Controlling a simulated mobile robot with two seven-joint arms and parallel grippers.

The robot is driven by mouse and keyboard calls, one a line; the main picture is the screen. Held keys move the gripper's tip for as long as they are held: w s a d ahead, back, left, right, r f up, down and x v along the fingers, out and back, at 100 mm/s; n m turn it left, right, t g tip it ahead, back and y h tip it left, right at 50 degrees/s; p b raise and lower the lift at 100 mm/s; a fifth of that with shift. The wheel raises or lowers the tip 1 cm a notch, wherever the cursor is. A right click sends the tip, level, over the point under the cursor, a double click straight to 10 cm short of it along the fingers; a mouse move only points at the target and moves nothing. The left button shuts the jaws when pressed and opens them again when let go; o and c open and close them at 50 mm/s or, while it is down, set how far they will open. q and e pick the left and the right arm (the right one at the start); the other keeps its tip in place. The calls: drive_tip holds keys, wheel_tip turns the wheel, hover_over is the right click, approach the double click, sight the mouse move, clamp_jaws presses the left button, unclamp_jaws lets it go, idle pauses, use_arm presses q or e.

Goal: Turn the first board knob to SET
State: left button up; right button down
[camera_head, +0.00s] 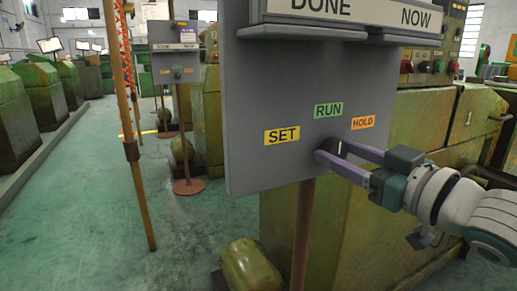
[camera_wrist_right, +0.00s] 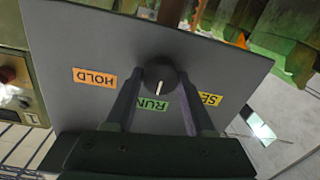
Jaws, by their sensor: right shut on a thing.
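The first board (camera_head: 255,95) is a grey panel on a brown post, with a yellow SET label (camera_head: 282,135), a green RUN label (camera_head: 328,110) and an orange HOLD label (camera_head: 362,122). Its black round knob (camera_head: 321,157) sits below RUN, partly hidden by my fingers. My right gripper (camera_head: 334,158) reaches in from the right and is shut on the knob. In the right wrist view, the knob (camera_wrist_right: 160,78) sits between the two fingertips, and its white mark points toward the RUN label (camera_wrist_right: 153,103). My left gripper is not in view.
A second grey board (camera_head: 174,60) on a stand is farther back. A brown pole (camera_head: 137,180) stands left of the first board. Green machines (camera_head: 400,140) stand close behind and right of the board. The green floor (camera_head: 80,220) at left is open.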

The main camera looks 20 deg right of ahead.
drive_tip(key=shift+r+n, duration=0.1)
drive_tip(key=shift+n, duration=0.2)
drive_tip(key=shift+n+p, duration=0.65)
drive_tip(key=shift+n, duration=0.25)
drive_tip(key=n+p, duration=0.1)
drive_tip(key=n, duration=0.1)
drive_tip(key=shift+n, duration=0.3)
drive_tip(key=n+p, duration=0.1)
drive_tip(key=n, duration=0.2)
drive_tip(key=shift+a+n+h, duration=0.1)
drive_tip(key=shift+n+h, duration=0.3)
drive_tip(key=shift+n, duration=1.3)
drive_tip(key=shift+c, duration=1.3)
unclamp_jaws()
